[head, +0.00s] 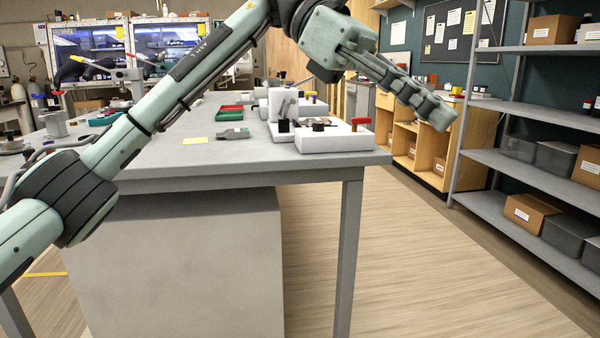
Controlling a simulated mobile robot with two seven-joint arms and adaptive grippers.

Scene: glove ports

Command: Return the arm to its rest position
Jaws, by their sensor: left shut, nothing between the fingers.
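My left arm comes in from the left side of the head view and reaches up across the workbench (330,167). My left gripper (440,115) is at the upper right, in the air beyond the bench's right end, pointing right and slightly down. Its fingers are together and nothing shows between them. It touches nothing that I can see. My right gripper is not in view.
White blocks with dark and red-handled fittings (322,138) stand near the bench's right end. A red and green tray (230,113), a yellow note (195,141) and a grey tool (232,134) lie left of them. Metal shelves (520,108) with boxes stand at right; open floor lies between.

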